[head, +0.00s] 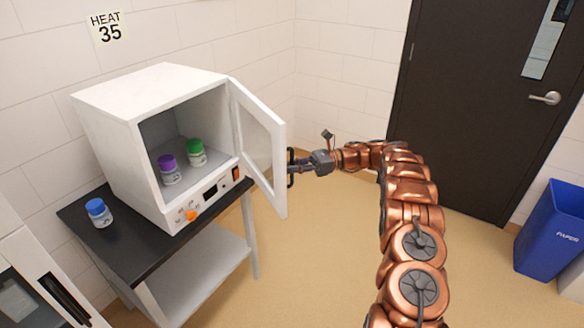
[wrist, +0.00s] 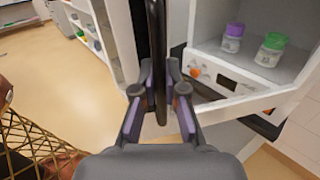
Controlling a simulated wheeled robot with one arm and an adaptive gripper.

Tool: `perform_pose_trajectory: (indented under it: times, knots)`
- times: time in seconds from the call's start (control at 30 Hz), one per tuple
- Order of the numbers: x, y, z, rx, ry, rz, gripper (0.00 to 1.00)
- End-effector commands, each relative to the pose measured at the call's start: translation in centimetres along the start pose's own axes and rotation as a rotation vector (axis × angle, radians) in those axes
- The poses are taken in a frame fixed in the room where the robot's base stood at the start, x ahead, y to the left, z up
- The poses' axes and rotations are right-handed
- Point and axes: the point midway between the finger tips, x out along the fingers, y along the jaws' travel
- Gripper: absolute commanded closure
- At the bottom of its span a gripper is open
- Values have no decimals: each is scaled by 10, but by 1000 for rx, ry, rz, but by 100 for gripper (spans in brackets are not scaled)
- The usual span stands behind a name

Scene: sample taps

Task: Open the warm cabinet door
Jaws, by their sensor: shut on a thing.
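The warm cabinet (head: 105,108) is a white box on a dark-topped stand, under a wall sign reading HEAT 35. Its white-framed door (head: 279,178) with a glass pane stands wide open, swung out to the right. My gripper (head: 296,168) is at the outer side of the door, on its dark handle (head: 290,177). In the wrist view my gripper (wrist: 160,100) has its two fingers closed around the upright dark handle (wrist: 157,45). A purple-capped jar (head: 171,175) and a green-capped jar (head: 197,158) stand inside the cabinet.
A blue-capped jar (head: 98,213) stands on the dark stand top (head: 75,212) left of the cabinet. A white appliance (head: 30,260) is at the lower left. A blue paper bin (head: 552,230) and a dark room door (head: 470,110) are at the right. The floor before the stand is clear.

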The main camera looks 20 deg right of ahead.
Motion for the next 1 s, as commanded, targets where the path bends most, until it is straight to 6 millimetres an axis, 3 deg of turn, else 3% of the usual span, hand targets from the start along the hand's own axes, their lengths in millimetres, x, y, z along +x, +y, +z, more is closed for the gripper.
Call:
perform_pose_trajectory:
  times: [0.07, 0.1, 0.2, 0.57, 0.77, 1.0]
  knots:
    - [1, -1, 1, -1, -1, -1, 100]
    - [1, -1, 1, -1, -1, -1, 88]
    - [1, -1, 1, -1, -1, 0, 78]
    - [1, 0, 3, -1, 0, 1, 77]
    - [0, 0, 27, -4, 2, 1, 77]
    - [0, 0, 70, -6, 1, 0, 77]
